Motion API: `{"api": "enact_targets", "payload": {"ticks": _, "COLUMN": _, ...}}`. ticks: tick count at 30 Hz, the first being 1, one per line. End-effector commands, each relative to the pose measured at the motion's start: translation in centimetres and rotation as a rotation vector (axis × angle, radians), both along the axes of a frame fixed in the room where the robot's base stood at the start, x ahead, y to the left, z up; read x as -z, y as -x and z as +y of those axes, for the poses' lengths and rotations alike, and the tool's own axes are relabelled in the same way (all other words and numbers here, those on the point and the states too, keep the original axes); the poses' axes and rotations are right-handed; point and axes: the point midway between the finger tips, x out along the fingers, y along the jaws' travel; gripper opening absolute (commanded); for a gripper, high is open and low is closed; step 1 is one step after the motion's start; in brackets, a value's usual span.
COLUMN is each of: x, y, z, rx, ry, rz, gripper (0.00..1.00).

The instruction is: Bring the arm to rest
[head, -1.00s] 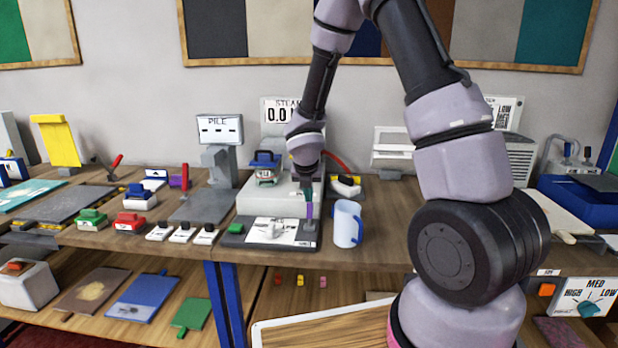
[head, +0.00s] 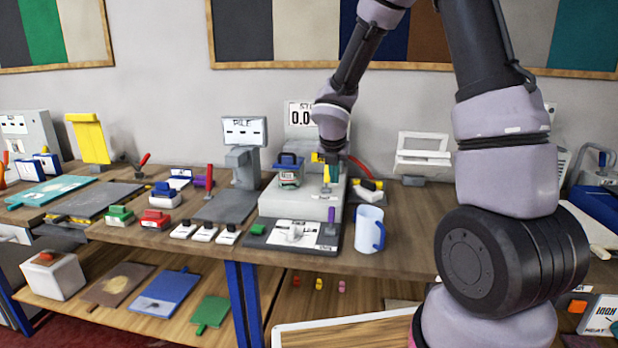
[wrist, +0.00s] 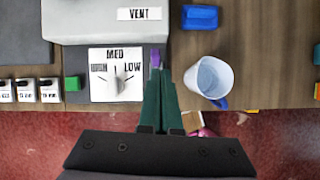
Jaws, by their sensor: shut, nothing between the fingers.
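My gripper (head: 329,181) hangs from my arm above the bench in the head view. Its dark green fingers also show in the wrist view (wrist: 160,82), closed together with nothing held. In the wrist view the fingertips overlap the lower end of a small purple piece (wrist: 155,58). In the head view that purple piece (head: 332,218) stands at the right of a dial panel (head: 272,236), with the fingers above it and apart from it.
A pale blue mug (head: 368,230) stands close right of the panel. A red handle (head: 359,165) rises behind the gripper.

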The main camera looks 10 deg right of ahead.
Motion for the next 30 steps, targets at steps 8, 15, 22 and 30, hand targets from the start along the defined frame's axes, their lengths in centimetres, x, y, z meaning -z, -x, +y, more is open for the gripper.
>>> {"api": "enact_targets", "payload": {"ticks": 8, "x": -10.4, "y": 5.7, "z": -5.4, "rx": 0.807, "ry": -0.349, "rz": -0.185, "gripper": 0.00}}
{"api": "enact_targets", "payload": {"ticks": 15, "x": -17.2, "y": 14.1, "z": -7.8, "rx": 1.608, "ry": -0.818, "rz": -0.289, "gripper": 0.00}}
{"api": "enact_targets", "payload": {"ticks": 22, "x": -21.1, "y": 21.9, "z": -7.1, "rx": 2.290, "ry": -1.297, "rz": -0.206, "gripper": 0.00}}
{"api": "enact_targets", "payload": {"ticks": 30, "x": -23.0, "y": 26.4, "z": -5.4, "rx": 2.702, "ry": -1.582, "rz": 0.009, "gripper": 0.00}}
